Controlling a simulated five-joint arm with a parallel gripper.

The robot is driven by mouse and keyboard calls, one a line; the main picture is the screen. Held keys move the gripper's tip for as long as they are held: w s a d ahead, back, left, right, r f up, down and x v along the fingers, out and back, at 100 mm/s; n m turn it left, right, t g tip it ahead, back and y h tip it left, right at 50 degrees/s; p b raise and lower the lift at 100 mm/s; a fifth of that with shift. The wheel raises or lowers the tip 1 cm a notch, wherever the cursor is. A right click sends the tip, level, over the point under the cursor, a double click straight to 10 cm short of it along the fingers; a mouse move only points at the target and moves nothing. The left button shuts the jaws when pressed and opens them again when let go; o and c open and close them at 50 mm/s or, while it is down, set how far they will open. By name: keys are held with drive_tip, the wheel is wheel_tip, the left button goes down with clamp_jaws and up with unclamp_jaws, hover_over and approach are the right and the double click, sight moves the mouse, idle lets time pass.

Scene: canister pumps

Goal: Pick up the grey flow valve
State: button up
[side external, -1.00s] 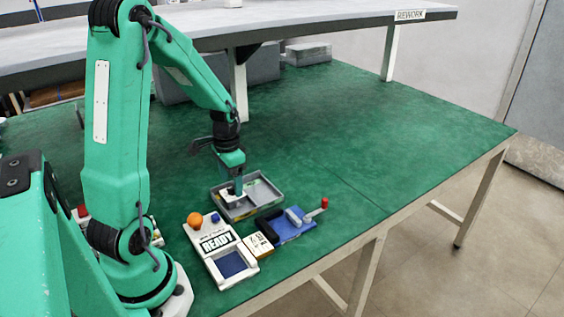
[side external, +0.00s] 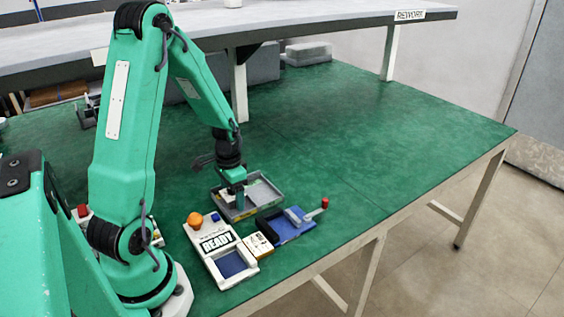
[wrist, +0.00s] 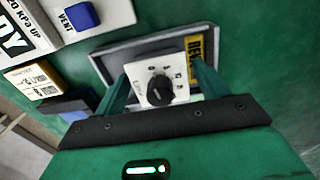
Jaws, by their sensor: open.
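A pale plate with a black dial knob (wrist: 157,88) and small markings lies in a grey tray (wrist: 112,70); it looks like the flow valve, though the plate looks more white than grey. In the wrist view it is between the two green fingers of my gripper (wrist: 160,74), which are apart on either side of it. I cannot tell whether they touch it. In the side view my gripper (side external: 239,204) is down in the tray (side external: 274,203) and largely hides the part there.
A white READY panel (side external: 218,240) with an orange ball (side external: 195,219) stands in front of the tray. A small cream box (side external: 258,244) and a blue fixture with a red-knobbed lever (side external: 290,227) are close by. The green table at right is clear.

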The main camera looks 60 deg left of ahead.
drive_tip(key=c, duration=1)
drive_tip(key=shift+o, duration=0.2)
drive_tip(key=shift+r, duration=0.2)
drive_tip(key=shift+r, duration=0.85)
wheel_tip(320, 180, up, 2)
drive_tip(key=d+r, duration=0.7)
drive_tip(key=d, duration=0.4)
drive_tip(key=shift+w+d, duration=0.2)
drive_tip(key=shift+d, duration=0.15)
